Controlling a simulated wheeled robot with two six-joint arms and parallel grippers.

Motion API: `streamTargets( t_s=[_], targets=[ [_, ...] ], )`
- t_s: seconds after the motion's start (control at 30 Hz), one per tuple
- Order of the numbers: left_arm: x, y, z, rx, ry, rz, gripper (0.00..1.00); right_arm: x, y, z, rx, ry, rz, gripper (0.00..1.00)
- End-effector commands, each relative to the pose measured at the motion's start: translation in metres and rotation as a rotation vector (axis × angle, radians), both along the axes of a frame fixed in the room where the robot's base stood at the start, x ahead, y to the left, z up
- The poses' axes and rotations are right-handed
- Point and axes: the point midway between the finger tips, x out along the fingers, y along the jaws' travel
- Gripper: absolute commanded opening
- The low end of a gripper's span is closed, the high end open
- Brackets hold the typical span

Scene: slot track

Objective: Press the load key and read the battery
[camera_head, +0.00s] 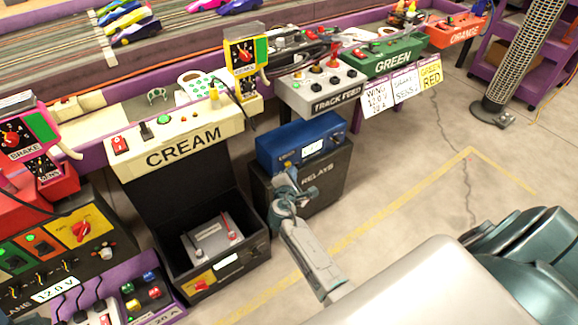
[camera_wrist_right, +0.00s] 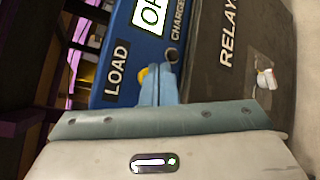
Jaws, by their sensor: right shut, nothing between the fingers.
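A blue tester box (camera_head: 298,134) stands on the black RELAYS box. Its face carries a lit white display (camera_head: 312,147); in the right wrist view the display (camera_wrist_right: 150,17) is cut off and not fully readable. That view also shows the LOAD label (camera_wrist_right: 115,72) and a small yellow key (camera_wrist_right: 142,75) beside it. My right gripper (camera_head: 288,174) is shut and empty in front of the box; its fingertips (camera_wrist_right: 159,80) are close to the yellow key. I cannot tell whether they touch. A grey battery (camera_head: 208,240) sits in the black bay under the CREAM panel. My left gripper is not seen.
The RELAYS box (camera_head: 318,178) has a small white knob (camera_wrist_right: 265,80) on its face. The CREAM panel (camera_head: 185,140) is at left, and the TRACK FEED panel (camera_head: 322,90) overhangs behind the tester. Open floor (camera_head: 400,190) lies to the right.

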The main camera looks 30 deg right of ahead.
Motion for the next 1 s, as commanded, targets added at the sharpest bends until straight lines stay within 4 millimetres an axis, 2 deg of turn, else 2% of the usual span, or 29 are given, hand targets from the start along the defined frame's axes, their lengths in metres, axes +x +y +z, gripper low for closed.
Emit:
streamTargets(
  t_s=[1.0],
  targets=[
    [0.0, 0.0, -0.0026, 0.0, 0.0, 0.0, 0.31, 0.0084, 0.0008, -0.0005, 0.0, 0.001, -0.001, 0.0]
  ],
)
